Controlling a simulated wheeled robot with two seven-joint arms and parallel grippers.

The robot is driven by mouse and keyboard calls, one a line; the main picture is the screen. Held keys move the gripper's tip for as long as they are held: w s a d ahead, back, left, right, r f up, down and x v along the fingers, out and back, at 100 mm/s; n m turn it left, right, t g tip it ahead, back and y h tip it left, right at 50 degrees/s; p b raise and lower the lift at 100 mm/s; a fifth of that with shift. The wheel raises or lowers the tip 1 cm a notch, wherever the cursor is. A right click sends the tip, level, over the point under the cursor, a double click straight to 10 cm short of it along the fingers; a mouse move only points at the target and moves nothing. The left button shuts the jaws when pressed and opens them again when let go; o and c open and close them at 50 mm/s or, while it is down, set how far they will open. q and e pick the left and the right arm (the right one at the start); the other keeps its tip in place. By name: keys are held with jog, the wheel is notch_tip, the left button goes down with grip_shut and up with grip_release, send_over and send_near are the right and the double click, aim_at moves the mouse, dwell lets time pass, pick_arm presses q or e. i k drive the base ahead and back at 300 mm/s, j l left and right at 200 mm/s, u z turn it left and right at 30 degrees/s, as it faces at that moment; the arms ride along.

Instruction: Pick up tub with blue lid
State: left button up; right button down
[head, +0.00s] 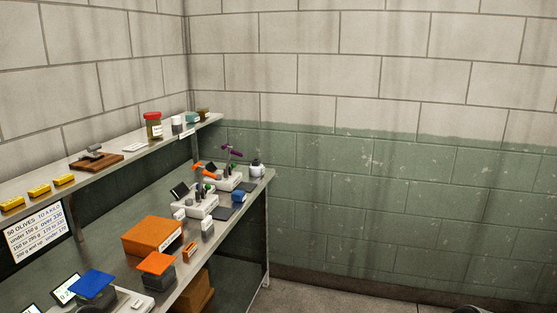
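A tub with a flat blue lid (93,284) stands at the bottom left, on or against a white weighing scale (138,301) with a small display. Its dark body (97,307) is cut off by the bottom edge of the picture. A similar tub with an orange lid (157,263) stands just to its right on the bench.
An orange box (152,236) stands behind the tubs. More scales (194,199) and small items fill the bench further back. A raised shelf (126,164) holds a red-lidded jar (153,125) and yellow blocks (38,190). The floor (345,296) to the right looks mostly clear.

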aim_at(96, 288)
jog(key=u, duration=1.35)
